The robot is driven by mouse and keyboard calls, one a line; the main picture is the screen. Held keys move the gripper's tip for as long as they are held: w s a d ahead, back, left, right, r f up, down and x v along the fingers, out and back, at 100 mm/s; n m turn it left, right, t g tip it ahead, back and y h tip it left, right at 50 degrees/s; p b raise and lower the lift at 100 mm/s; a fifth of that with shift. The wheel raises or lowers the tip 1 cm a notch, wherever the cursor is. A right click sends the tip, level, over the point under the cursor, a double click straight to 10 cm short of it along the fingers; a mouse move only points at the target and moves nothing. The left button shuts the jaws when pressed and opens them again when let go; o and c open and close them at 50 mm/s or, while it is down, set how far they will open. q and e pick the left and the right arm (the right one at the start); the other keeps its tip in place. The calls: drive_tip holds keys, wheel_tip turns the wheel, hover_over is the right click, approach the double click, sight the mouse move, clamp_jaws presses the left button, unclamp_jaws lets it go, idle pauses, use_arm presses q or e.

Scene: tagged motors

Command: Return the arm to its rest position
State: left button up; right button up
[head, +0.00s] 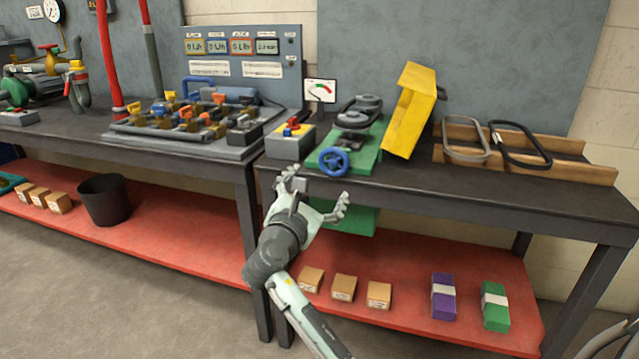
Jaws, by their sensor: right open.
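My right gripper (316,192) is in the middle of the head view, in front of the right table's front edge. Its fingers are spread apart with nothing between them. My right arm reaches up to it from the bottom of the picture. A blue handwheel (334,162) on a green motor stand (372,150) is just beyond the fingertips, and I cannot tell the exact gap. My left gripper does not show.
The dark right table (480,195) carries a yellow guard (412,105), a wooden rack (572,168) with belts, and a grey button box (290,139). Left is a control panel (243,60). Below, a red shelf (410,335) holds small boxes; a black bin (104,200) stands left.

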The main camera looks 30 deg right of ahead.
idle(0.3)
drive_tip(key=s+a+f+m+g+y, duration=0.1)
drive_tip(key=s+f+m+g+y, duration=0.2)
drive_tip(key=f, duration=1)
drive_tip(key=s+f+m+g+y, duration=0.1)
drive_tip(key=s+f+m+y, duration=0.4)
drive_tip(key=f, duration=0.8)
drive_tip(key=s+a+f+m+g+y, duration=0.2)
drive_tip(key=s+f+m, duration=0.3)
drive_tip(key=s+f, duration=0.4)
drive_tip(key=s+a+f+m+g+y, duration=0.2)
drive_tip(key=s+f+m, duration=0.4)
drive_tip(key=s+f, duration=0.3)
drive_tip(key=s+a, duration=0.1)
drive_tip(key=s, duration=0.2)
drive_tip(key=shift+a+m+g+y, duration=0.2)
drive_tip(key=shift+m+g+y, duration=0.1)
